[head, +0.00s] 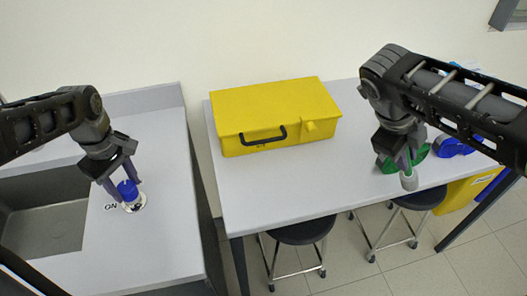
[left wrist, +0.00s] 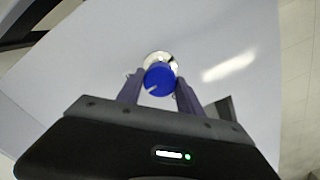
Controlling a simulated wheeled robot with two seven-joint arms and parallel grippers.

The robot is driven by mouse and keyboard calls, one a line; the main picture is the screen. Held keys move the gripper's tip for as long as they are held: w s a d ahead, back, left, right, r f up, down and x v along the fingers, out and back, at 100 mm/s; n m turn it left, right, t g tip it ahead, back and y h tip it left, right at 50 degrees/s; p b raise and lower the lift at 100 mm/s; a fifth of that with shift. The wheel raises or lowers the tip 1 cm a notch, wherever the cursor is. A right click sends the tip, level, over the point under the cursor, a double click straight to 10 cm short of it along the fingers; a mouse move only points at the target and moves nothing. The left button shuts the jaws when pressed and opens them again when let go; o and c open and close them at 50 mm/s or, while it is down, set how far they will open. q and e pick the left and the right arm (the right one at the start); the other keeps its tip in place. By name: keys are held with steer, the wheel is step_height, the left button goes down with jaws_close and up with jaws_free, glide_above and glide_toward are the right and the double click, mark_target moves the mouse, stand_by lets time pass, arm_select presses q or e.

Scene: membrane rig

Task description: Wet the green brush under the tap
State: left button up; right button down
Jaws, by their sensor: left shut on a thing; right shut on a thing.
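My left gripper (head: 123,187) is shut on a blue tap knob (head: 129,190) on the counter to the right of the sink. The knob sits on a round plate with an "ON" label beside it. In the left wrist view the same knob (left wrist: 158,78) is between the two fingers, with a white mark on it. The tap spout is not in view.
The grey sink (head: 45,228) is at the far left. A yellow toolbox (head: 270,110) stands on the right table (head: 300,180). A gap separates the counter and table; stools stand below.

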mark_target(125, 187)
arm_select(q)
steer(key=shift+m, duration=0.5)
steer(key=o, duration=1.4)
steer(key=shift+r, duration=0.1)
step_height(125, 187, up, 12)
steer(key=shift+f+p, duration=0.1)
steer(key=shift+p, duration=0.25)
